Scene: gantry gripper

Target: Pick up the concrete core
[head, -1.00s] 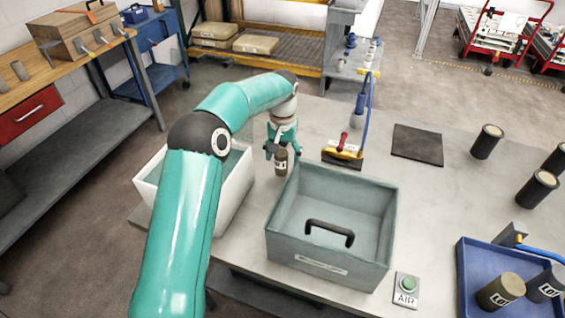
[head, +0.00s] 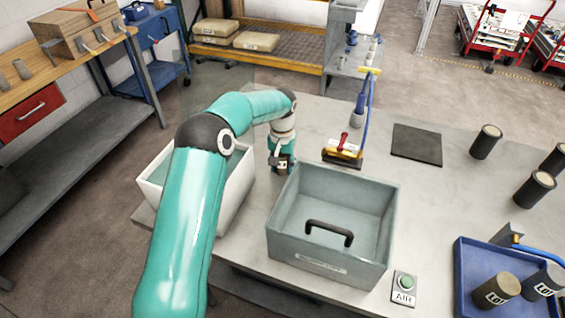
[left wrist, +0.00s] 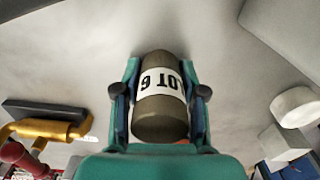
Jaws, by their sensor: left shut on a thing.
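The concrete core is a small dark grey-brown cylinder with a white band lettered "LOT" (left wrist: 160,90). In the head view the core (head: 281,164) is mostly hidden by my left gripper (head: 282,166), behind the grey bin's back left corner. In the left wrist view the two fingers of my left gripper (left wrist: 160,95) lie against both sides of the core, shut on it. I cannot tell whether its base touches the table. My right gripper is not in view.
A grey handled bin (head: 385,225) stands in front, and a white-walled bin (head: 232,205) to the left. A red-handled yellow tool (head: 343,152) is close on the right. Dark cylinders (head: 486,142) stand at right, and a blue tray (head: 475,250) holds labelled cylinders.

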